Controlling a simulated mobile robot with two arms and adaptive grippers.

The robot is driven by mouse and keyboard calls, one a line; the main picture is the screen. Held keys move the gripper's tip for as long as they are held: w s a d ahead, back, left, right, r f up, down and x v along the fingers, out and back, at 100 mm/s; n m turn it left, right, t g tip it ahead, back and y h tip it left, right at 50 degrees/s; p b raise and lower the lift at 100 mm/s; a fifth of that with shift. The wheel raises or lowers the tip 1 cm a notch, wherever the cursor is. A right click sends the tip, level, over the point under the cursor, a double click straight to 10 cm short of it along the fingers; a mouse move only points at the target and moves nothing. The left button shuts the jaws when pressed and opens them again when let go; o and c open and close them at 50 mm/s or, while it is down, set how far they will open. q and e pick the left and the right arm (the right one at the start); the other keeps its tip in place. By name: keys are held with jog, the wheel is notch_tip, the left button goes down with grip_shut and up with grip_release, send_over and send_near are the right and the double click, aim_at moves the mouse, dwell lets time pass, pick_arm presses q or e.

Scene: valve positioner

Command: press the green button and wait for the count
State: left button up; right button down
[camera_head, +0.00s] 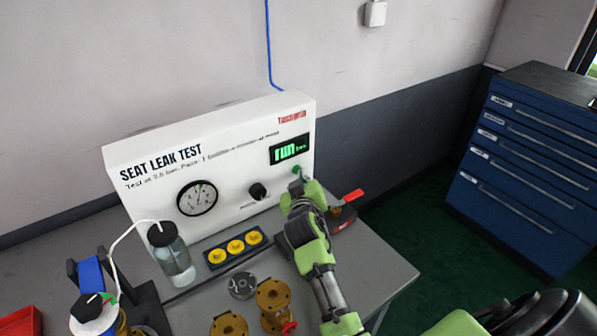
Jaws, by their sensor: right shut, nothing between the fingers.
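The white seat leak test panel (225,160) stands at the back of the grey bench. Its display (290,149) is lit with green letters that read "run". The green button (297,170) is on the panel below the display, at the right. My right gripper (298,180) is shut and empty, with its tips right at the button. The tips partly cover the button, and I cannot tell whether they touch it. My left gripper is not in view.
A dial gauge (197,198) and a black knob (258,191) are on the panel. A bottle (171,254), a tray of yellow caps (236,247) and brass parts (273,297) stand in front. A red-handled item (344,210) lies beside my gripper. A blue drawer cabinet (530,160) stands right.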

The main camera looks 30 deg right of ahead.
jog(key=shift+s, duration=0.15)
jog(key=shift+s+p, duration=0.4)
jog(key=shift+s, duration=0.3)
jog(key=s, duration=0.1)
jog(key=s+p, duration=0.1)
jog(key=s, duration=0.1)
jog(key=s+p, duration=0.1)
jog(key=s, duration=0.1)
jog(key=shift+d, duration=0.25)
dwell(0.3)
